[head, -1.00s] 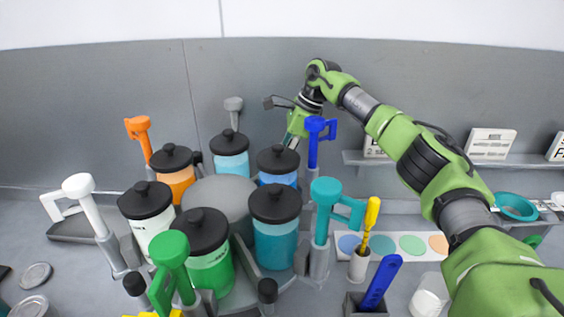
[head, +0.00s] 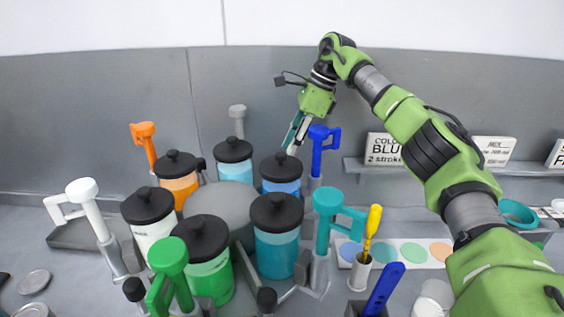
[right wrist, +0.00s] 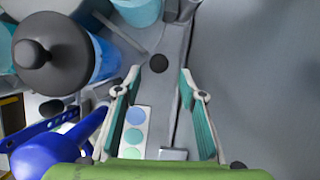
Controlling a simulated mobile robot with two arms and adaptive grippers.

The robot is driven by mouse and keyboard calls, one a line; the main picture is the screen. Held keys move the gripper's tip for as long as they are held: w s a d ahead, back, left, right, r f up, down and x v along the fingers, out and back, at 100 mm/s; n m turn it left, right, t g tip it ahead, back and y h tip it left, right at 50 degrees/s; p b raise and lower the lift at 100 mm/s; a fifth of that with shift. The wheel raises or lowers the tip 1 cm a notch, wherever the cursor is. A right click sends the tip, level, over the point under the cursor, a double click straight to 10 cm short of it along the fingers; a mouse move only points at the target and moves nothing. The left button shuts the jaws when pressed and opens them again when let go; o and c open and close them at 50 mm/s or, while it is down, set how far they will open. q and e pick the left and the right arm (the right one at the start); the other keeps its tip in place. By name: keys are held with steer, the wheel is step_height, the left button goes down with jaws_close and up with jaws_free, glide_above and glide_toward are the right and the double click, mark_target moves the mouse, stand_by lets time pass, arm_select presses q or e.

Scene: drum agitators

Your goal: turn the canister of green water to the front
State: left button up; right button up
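The canister of green water (head: 208,275) has a black knobbed lid and stands at the front of the ring of canisters around a grey round hub (head: 222,205). The green-handled agitator (head: 170,262) stands in front of it. My right gripper (head: 293,140) is at the back right of the ring, near the blue canister (head: 281,172) and the blue-handled agitator (head: 318,150). In the right wrist view its two teal-padded fingers (right wrist: 174,88) are apart with nothing between them. The blue canister's black lid (right wrist: 52,55) is left of the fingers there. My left gripper is not in view.
Teal (head: 276,238), white (head: 148,220), orange (head: 177,178) and light blue (head: 234,160) canisters fill the ring. Agitators with upright handles stand around it. A cup with a yellow tool (head: 371,222) and a color strip (head: 412,252) lie right. The back wall is close behind my right gripper.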

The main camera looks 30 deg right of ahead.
steer(key=shift+v, duration=1.95)
steer(key=shift+d+f, duration=0.1)
steer(key=shift+d, duration=0.05)
